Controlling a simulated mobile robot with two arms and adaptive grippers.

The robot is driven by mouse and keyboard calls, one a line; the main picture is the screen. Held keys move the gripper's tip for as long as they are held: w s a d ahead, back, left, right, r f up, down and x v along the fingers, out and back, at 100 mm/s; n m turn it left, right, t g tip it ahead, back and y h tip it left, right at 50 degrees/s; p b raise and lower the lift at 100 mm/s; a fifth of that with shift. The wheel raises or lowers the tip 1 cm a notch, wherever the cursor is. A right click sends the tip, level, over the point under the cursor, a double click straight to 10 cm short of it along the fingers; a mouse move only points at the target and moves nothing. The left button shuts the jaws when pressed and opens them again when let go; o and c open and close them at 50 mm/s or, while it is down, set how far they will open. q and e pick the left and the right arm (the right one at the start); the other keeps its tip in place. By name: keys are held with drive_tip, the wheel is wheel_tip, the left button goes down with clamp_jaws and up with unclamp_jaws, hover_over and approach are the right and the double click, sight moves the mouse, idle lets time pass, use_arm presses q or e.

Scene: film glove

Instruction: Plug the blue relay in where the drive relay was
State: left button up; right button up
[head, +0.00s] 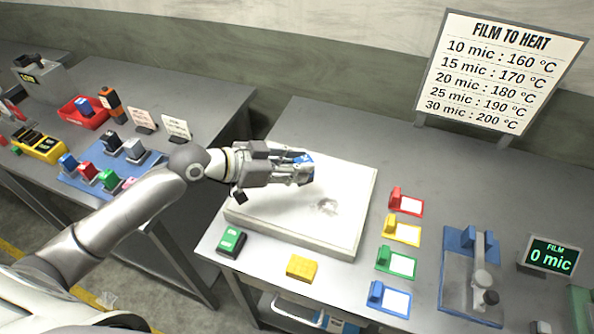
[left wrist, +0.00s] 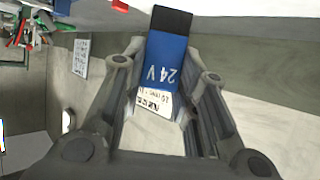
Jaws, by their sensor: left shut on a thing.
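My left gripper (head: 300,172) is shut on the blue relay (head: 306,162), over the far left part of a white slab on the right table. In the left wrist view the blue relay (left wrist: 168,60) sits between the two fingers; it has a black end, the marking 24 V and a white label. Most of it is hidden by the fingers in the head view. Whether it touches the slab cannot be told. No empty relay socket can be made out. My right gripper is not in view.
The white slab (head: 290,225) has a grey smudge. A green block (head: 231,241) and a yellow block (head: 302,267) lie before it. Coloured card holders (head: 402,230) stand to its right, then a clamp device (head: 475,275). The left table holds a blue mat (head: 85,180) with several relays.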

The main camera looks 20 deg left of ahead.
use_arm(q)
drive_tip(key=shift+w+f, duration=0.4)
drive_tip(key=shift+f, duration=0.05)
drive_tip(key=f, duration=0.1)
drive_tip(key=f+p, duration=0.1)
drive_tip(key=shift+w+f, duration=0.25)
drive_tip(key=shift+f, duration=0.15)
drive_tip(key=shift+f+p, duration=0.3)
drive_tip(key=shift+f, duration=0.1)
drive_tip(key=shift+f, duration=0.15)
drive_tip(key=o, duration=1.1)
drive_tip(key=shift+c, duration=0.2)
